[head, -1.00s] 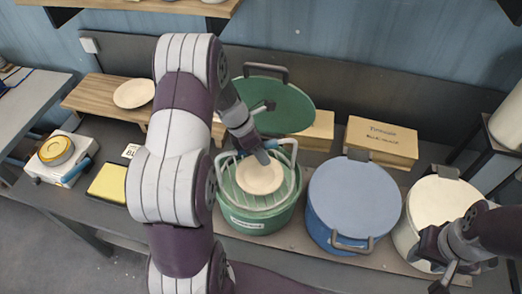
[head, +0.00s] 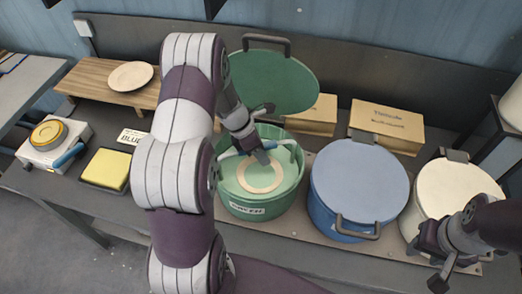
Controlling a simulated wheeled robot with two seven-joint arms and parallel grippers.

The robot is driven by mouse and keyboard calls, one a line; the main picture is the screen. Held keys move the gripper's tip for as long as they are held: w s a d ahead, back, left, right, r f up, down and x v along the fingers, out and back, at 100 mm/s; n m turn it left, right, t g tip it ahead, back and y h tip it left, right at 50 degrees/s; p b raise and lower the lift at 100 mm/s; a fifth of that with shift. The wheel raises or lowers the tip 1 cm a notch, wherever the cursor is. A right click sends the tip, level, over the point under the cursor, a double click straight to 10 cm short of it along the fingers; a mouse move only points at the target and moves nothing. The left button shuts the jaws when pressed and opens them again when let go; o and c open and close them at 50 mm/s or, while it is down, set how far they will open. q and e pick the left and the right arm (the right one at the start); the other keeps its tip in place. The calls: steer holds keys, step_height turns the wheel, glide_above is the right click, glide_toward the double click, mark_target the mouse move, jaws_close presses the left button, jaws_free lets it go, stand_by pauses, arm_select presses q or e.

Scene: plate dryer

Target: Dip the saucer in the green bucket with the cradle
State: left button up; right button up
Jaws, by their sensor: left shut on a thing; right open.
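The green bucket (head: 259,207) stands open, its green lid (head: 280,78) tilted up behind it. The saucer (head: 262,187) lies low inside the bucket; a cream ring shows and its middle looks green, as if under the green liquid. The cradle's pale handle (head: 291,147) shows near the bucket's rim; its wires are mostly hidden in the liquid. My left gripper (head: 263,158) is over the bucket, shut on the cradle's handle. My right gripper (head: 441,273) is open and empty in front of the white bucket.
A lidded blue bucket (head: 350,190) and a lidded white bucket (head: 445,190) stand to the right. A wooden board (head: 95,80) bears another saucer (head: 130,75). A yellow sponge (head: 106,169) and a small device (head: 50,143) lie front left. Boxes (head: 387,123) stand behind.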

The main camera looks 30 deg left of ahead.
arm_select(q)
steer(key=shift+f+b, duration=1.15)
steer(key=shift+f, duration=0.9)
steer(key=shift+r, duration=0.1)
stand_by(0.9)
step_height(320, 180, up, 17)
steer(key=p, duration=1.6)
steer(key=shift+r+p, duration=0.2)
steer(key=shift+p, duration=0.1)
stand_by(2.2)
